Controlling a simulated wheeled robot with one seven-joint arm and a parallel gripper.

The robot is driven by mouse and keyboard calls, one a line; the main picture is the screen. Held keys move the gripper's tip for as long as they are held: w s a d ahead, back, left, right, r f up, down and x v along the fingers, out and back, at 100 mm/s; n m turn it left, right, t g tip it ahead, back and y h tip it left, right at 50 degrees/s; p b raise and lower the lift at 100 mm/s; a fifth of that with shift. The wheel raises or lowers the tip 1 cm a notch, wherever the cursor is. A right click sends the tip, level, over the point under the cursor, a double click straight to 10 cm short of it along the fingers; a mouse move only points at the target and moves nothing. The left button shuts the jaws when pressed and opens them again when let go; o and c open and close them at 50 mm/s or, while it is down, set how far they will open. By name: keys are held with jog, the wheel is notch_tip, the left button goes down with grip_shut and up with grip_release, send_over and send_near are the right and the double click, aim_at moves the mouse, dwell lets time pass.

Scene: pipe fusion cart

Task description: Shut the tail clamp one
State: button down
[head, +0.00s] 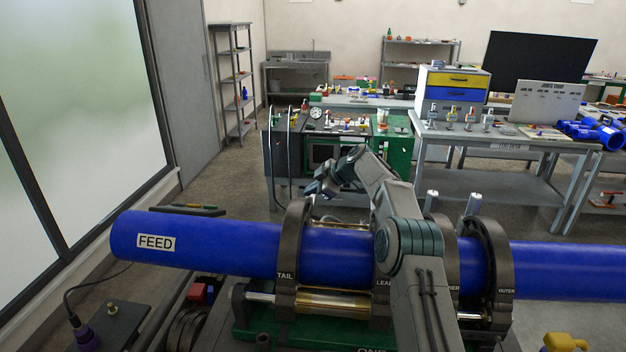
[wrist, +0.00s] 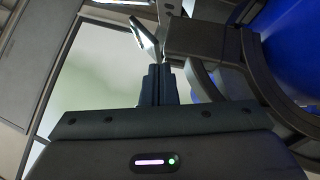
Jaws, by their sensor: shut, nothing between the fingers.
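The tail clamp, a dark ring labelled TAIL (head: 287,262), stands around the blue pipe marked FEED (head: 210,243). Its upper half arches over the pipe; I cannot tell whether its fastening is closed. My gripper (head: 318,190) is above and just behind the top of this ring, with the arm reaching over the pipe. In the wrist view my gripper (wrist: 157,72) is shut and empty. Its fingertips are close to a bright metal piece (wrist: 146,38) and a dark clamp block (wrist: 203,32); contact is unclear. The blue pipe (wrist: 292,45) shows at the right.
Beside the tail clamp stand the lead clamp, mostly hidden by my arm, and the inner and outer clamps (head: 497,262). Metal posts (head: 473,204) rise near these. A green cabinet (head: 392,150) and a grey workbench (head: 500,180) stand behind, across open floor.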

jog(key=shift+w+f, duration=0.15)
jog(key=shift+f, duration=0.25)
jog(key=shift+d, duration=0.1)
